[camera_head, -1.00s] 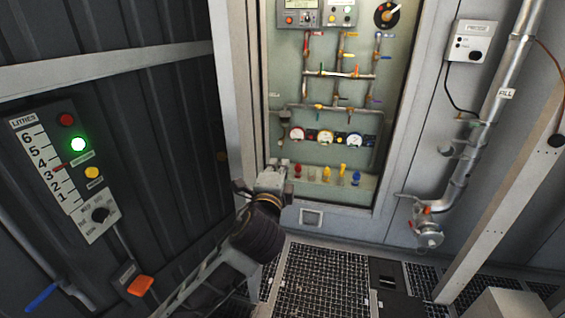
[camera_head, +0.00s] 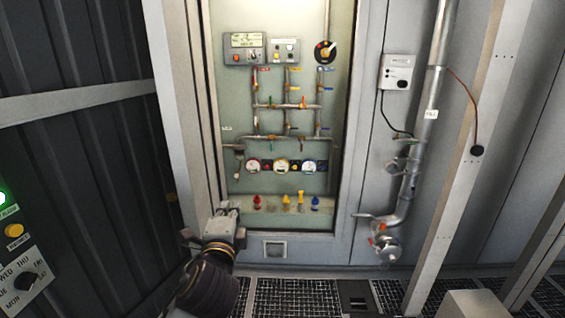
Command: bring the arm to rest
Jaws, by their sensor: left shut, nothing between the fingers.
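My left arm comes in from the bottom left, and its gripper (camera_head: 222,212) is in front of the lower left corner of the panel recess (camera_head: 285,120). The gripper looks shut and holds nothing. Its fingertips point away from me towards the wall and are partly hidden by the gripper body. I cannot tell whether it touches the recess frame. My right gripper is not in view.
The recess holds pipes with coloured valve handles, round gauges (camera_head: 282,166) and a row of coloured knobs (camera_head: 286,201). A dark box with a day dial (camera_head: 26,281) is at left. A silver fill pipe (camera_head: 427,110) and slanted post (camera_head: 470,150) stand right. Grated floor (camera_head: 295,298) lies below.

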